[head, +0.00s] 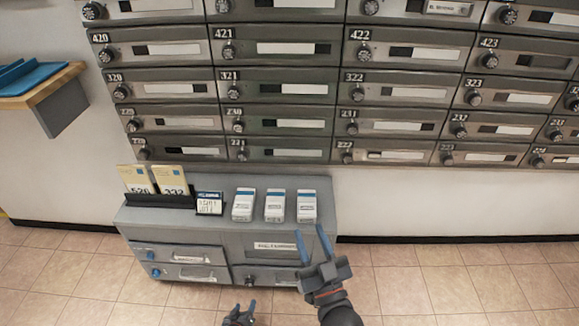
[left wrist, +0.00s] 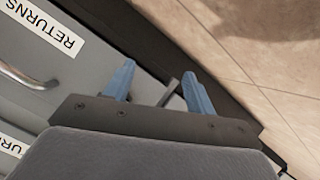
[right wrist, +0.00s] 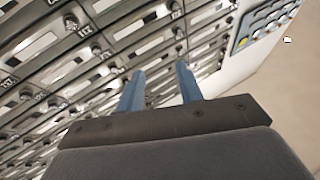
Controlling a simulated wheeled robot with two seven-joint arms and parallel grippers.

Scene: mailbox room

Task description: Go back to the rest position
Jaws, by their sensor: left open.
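My left gripper (head: 243,308) is low at the bottom edge of the head view, in front of the grey cabinet. Its blue fingers (left wrist: 158,88) are apart and empty in the left wrist view, near a drawer marked RETURNS (left wrist: 42,28). My right gripper (head: 314,244) is raised in front of the right end of the cabinet in the head view, fingers pointing up. Its blue fingers (right wrist: 160,90) are spread with nothing between them in the right wrist view, facing the mailbox wall (right wrist: 85,70).
Mailboxes (head: 270,88) fill the wall above. A wooden shelf (head: 45,97) with blue trays is at left. Tiled floor (head: 450,285) at right is clear.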

